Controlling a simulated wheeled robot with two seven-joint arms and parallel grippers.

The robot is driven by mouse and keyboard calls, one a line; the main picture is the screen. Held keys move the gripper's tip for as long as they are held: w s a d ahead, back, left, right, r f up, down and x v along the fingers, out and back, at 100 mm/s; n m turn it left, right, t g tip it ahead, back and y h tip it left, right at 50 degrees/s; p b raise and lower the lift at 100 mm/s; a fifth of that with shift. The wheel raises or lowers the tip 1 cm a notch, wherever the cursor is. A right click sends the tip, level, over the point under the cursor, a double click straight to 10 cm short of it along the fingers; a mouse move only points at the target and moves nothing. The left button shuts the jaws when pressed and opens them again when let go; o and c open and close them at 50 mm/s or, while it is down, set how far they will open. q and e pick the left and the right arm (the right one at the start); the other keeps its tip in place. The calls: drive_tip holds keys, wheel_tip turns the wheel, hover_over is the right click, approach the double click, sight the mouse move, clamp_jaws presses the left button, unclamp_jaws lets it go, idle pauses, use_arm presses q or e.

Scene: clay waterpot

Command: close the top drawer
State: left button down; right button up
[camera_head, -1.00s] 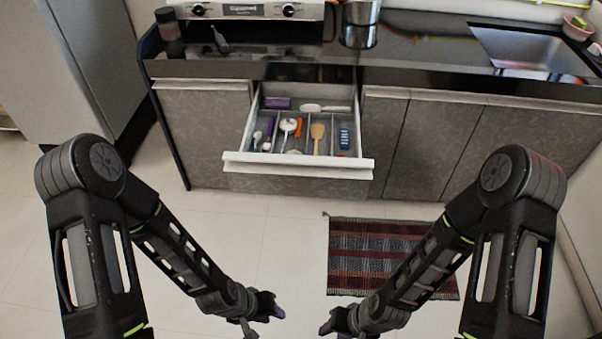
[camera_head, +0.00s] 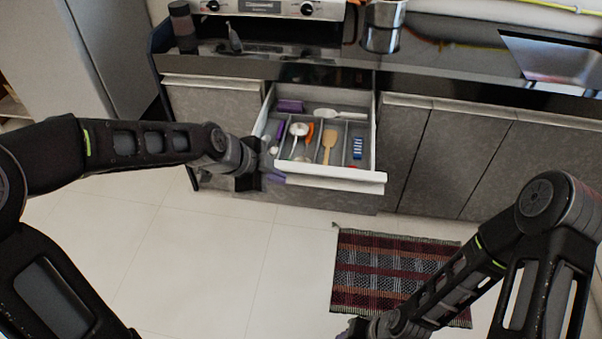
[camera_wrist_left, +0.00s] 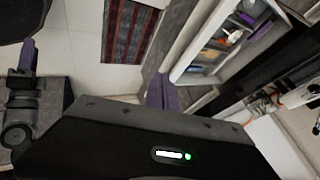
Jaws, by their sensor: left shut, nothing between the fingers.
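The top drawer (camera_head: 375,181) is pulled out from the counter in the head view, with its white front rim and utensil compartments showing. It also shows at the upper right of the left wrist view (camera_wrist_left: 187,62). My left gripper (camera_head: 274,177) is at the drawer's left front corner. Its purple fingers (camera_wrist_left: 160,93) are shut and empty. I cannot tell whether they touch the drawer. My right gripper (camera_head: 352,331) is low at the bottom edge of the head view, mostly cut off, well away from the drawer.
The drawer holds an orange utensil (camera_head: 309,132), a wooden spatula (camera_head: 328,147) and other tools. Grey cabinet doors (camera_head: 455,160) flank it on the right. A striped rug (camera_head: 385,270) lies on the floor in front. A dark jar (camera_head: 182,22) and a metal pot (camera_head: 383,25) stand on the counter.

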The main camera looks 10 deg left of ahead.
use_arm(q)
approach(300, 174)
drive_tip(key=s+d+f, duration=0.3)
drive_tip(key=s+d, duration=0.1)
drive_tip(key=shift+w+d, duration=0.2)
drive_tip(key=shift+w, duration=1.95)
drive_tip(key=shift+w, duration=0.15)
